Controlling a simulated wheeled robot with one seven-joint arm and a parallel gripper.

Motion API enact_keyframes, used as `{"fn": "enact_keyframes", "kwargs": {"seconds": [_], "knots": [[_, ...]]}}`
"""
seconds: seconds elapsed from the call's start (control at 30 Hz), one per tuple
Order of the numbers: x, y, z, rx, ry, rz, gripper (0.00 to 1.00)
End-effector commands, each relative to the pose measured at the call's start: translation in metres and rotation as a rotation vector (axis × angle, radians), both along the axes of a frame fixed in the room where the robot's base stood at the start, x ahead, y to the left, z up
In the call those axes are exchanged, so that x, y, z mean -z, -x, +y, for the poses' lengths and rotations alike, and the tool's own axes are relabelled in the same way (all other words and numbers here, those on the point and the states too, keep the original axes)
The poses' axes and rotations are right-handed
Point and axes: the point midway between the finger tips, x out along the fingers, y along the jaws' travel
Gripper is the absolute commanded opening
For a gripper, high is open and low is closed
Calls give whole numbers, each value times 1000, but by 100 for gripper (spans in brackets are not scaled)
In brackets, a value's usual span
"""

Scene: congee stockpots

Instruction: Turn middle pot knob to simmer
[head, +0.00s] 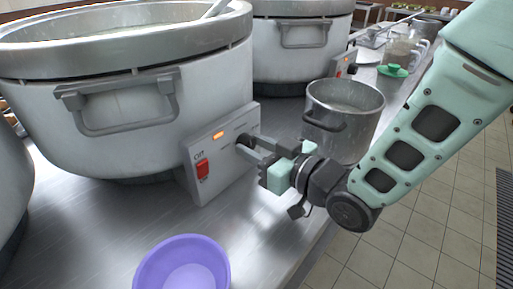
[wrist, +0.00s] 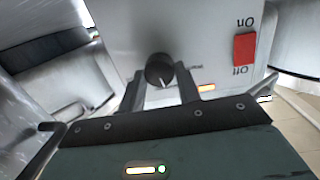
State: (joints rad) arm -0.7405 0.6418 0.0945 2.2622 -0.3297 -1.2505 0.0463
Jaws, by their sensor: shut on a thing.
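The middle pot (head: 170,120) is a large pale stockpot with a grey rim, filled with light congee. Its control box (head: 222,185) stands at its lower right, with a red switch (head: 202,168) and a lit orange lamp (head: 218,135). The dark round knob (wrist: 158,68) is on the box face and has a pale pointer line; the wrist view shows the panel upside down. My gripper (head: 250,146) reaches the box from the right. Its two fingers lie on either side of the knob, shut on it, and partly hide it in the head view.
A purple bowl (head: 183,265) sits on the steel counter (head: 105,225) in front. A smaller steel pot (head: 352,140) stands close behind my gripper. Another stockpot (head: 290,60) is at the back, and part of one shows at the left edge. A green lid (head: 393,70) lies farther back.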

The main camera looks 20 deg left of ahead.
Motion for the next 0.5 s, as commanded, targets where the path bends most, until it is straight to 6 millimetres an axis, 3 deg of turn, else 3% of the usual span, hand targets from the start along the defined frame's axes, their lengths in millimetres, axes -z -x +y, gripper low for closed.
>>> {"fn": "enact_keyframes", "kwargs": {"seconds": [0.5], "knots": [[1,-1,-1,1,-63,158,10]]}}
